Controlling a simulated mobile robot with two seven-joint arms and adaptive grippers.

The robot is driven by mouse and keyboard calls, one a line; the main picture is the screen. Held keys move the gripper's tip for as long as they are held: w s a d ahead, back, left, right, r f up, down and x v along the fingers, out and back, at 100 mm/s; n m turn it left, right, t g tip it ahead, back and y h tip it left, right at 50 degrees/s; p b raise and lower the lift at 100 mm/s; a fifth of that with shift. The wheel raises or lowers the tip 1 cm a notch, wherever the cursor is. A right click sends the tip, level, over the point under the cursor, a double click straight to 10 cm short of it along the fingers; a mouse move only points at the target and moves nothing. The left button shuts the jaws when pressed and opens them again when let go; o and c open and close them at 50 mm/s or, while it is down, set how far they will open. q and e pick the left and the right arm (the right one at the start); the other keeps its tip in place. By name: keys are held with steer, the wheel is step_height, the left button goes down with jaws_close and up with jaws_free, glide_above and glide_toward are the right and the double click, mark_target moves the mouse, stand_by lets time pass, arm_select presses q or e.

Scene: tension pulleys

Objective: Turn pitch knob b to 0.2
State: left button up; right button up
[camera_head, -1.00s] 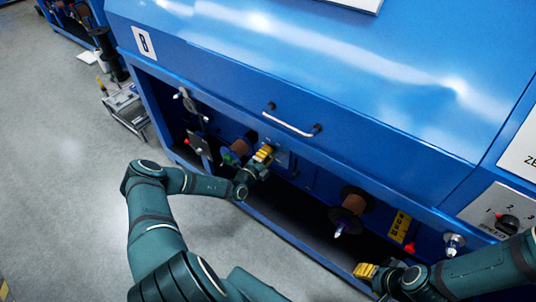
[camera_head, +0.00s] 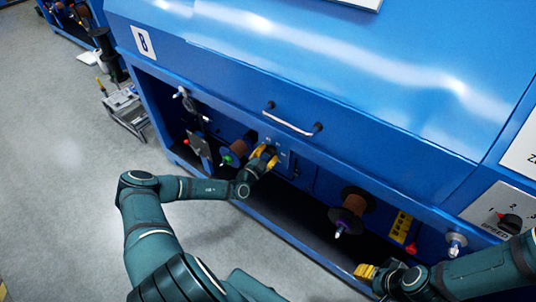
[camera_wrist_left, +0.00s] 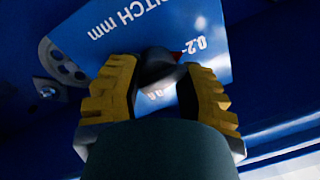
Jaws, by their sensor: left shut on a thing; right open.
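The pitch knob (camera_wrist_left: 155,66) is dark with a red pointer mark, on a blue-grey plate (camera_wrist_left: 125,32) lettered "PITCH mm" and "0.2" in the left wrist view. The red mark points toward the side where "0.2" is printed; whether it lines up exactly I cannot tell. My left gripper (camera_wrist_left: 158,85) has its yellow fingers on both sides of the knob, shut on it. In the head view my left gripper (camera_head: 264,157) is at the panel below the handle.
The blue machine, marked B (camera_head: 143,43), has a handle (camera_head: 291,122) above the opening. Spools (camera_head: 352,205), a red knob (camera_head: 411,248) and a speed dial (camera_head: 508,222) sit to the right. A small cart (camera_head: 125,104) stands on the floor at left.

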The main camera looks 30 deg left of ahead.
arm_select(q)
steer(key=shift+o, duration=0.5)
steer(key=shift+f+n, duration=0.15)
steer(key=shift+n, duration=0.75)
steer(key=shift+d+n, duration=0.25)
steer(key=shift+n, duration=0.95)
steer(key=shift+o, duration=0.2)
steer(key=shift+s+n, duration=0.1)
steer(key=shift+n, duration=0.2)
steer(key=shift+d+f+g+b, duration=0.1)
steer(key=shift+d+g+b, duration=0.1)
steer(key=shift+g+b, duration=0.1)
steer(key=o, duration=0.8)
steer(key=shift+o, duration=1.1)
steer(key=shift+a, duration=0.15)
